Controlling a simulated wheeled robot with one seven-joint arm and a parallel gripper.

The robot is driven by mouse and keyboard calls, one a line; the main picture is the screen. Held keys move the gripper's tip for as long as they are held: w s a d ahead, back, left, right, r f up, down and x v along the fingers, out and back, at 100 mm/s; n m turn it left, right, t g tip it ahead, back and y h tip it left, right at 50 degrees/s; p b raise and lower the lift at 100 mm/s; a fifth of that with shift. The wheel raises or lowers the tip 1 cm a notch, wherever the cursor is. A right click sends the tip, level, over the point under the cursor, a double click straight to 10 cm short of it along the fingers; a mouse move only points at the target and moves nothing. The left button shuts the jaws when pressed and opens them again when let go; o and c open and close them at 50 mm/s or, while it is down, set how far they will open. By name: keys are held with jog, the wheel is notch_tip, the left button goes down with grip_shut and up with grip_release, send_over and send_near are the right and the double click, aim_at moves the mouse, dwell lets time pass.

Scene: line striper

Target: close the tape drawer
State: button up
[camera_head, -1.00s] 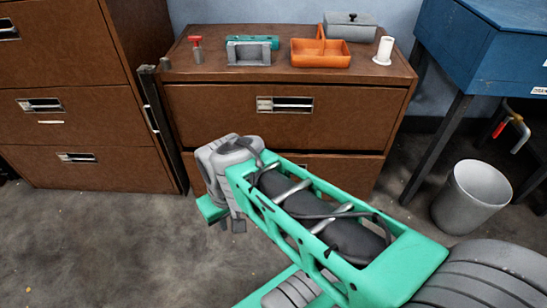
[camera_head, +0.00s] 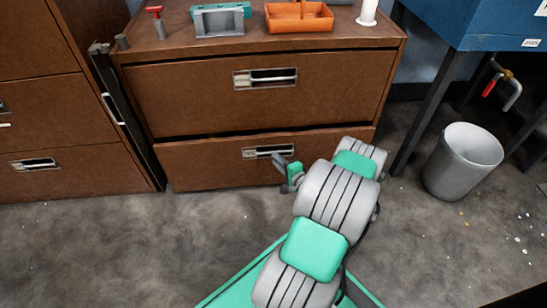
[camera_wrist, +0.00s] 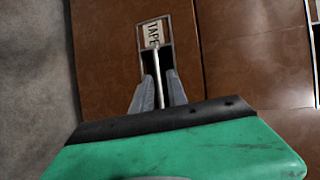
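The tape drawer (camera_head: 205,165) is the lower drawer of the middle brown cabinet. A dark gap runs along its top edge; I cannot tell how far it stands out. Its metal handle (camera_head: 262,153) shows in the head view. In the wrist view the handle bar (camera_wrist: 156,65) crosses a recessed plate with a "TAPE" label (camera_wrist: 153,32). My gripper (camera_wrist: 159,88) points at the drawer front, its two grey fingers apart, one on each side of the bar's near end. A gap shows beside the bar, and I see no firm contact. My gripper (camera_head: 285,163) is partly hidden by my arm in the head view.
The closed-looking upper drawer (camera_head: 200,95) is above. An orange basket (camera_head: 300,18) and other items stand on the cabinet top. A grey bin (camera_head: 463,160) and blue table (camera_head: 480,25) are at right. Another brown cabinet (camera_head: 60,120) is at left. Floor in front is mostly clear.

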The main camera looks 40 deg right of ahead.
jog(key=shift+m+t+h, duration=0.3)
jog(key=shift+m+h, duration=0.3)
jog(key=shift+m, duration=0.2)
jog(key=w+d+b, duration=0.1)
jog(key=w, duration=0.1)
jog(key=w+d+f+b, duration=0.1)
jog(key=w, duration=0.1)
jog(key=w+d+f+b, duration=0.1)
jog(key=shift+w+f, duration=0.2)
jog(key=shift+w, duration=0.2)
jog(key=shift+c, duration=0.6)
grip_shut()
jog(key=shift+w, duration=0.1)
